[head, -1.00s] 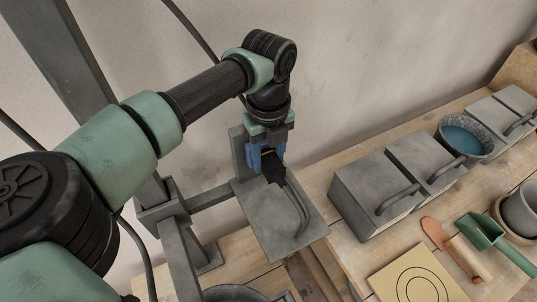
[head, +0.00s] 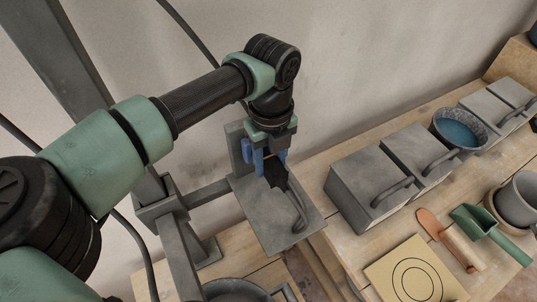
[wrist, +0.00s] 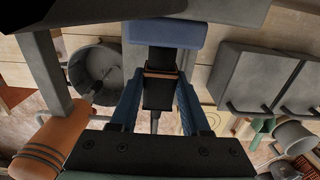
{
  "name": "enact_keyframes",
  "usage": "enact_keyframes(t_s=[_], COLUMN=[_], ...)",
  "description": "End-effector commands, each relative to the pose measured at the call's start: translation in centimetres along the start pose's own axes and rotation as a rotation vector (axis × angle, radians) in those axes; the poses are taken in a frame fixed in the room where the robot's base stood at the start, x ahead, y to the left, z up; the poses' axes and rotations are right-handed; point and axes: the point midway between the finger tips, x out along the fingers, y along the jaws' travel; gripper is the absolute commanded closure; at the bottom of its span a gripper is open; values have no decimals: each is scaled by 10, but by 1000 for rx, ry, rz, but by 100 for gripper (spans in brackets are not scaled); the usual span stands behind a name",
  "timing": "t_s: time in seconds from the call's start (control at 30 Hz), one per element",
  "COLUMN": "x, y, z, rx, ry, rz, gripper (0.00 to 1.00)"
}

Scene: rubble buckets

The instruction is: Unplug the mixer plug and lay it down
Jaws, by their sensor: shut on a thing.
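My gripper (head: 271,165), with blue fingers, is shut on the black mixer plug (head: 276,177), in front of the grey post. In the wrist view the plug (wrist: 158,94) sits between the fingers, with a copper-coloured band at its top end. A blue block (wrist: 165,33), which looks like the socket, is just beyond it; it also shows on the post (head: 246,150) in the head view. A dark piece shows between block and plug; I cannot tell whether they still touch. The cord (head: 299,213) hangs from the plug over a grey plate (head: 262,222).
Grey boxes with handles (head: 362,190) and a bucket of blue contents (head: 459,133) stand on the wooden bench at the right. A trowel (head: 450,240), a green scoop (head: 490,233) and a board with circles (head: 412,277) lie in front. A grey bucket (head: 235,290) is below the plate.

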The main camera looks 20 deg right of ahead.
Motion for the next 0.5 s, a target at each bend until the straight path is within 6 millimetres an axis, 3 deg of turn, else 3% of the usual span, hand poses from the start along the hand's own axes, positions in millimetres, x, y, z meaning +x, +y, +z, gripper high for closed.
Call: enact_keyframes(t_s=[0.5], x=[0], y=[0], z=[-5], rx=[-1], ry=[-1], rz=[0], gripper=[100])
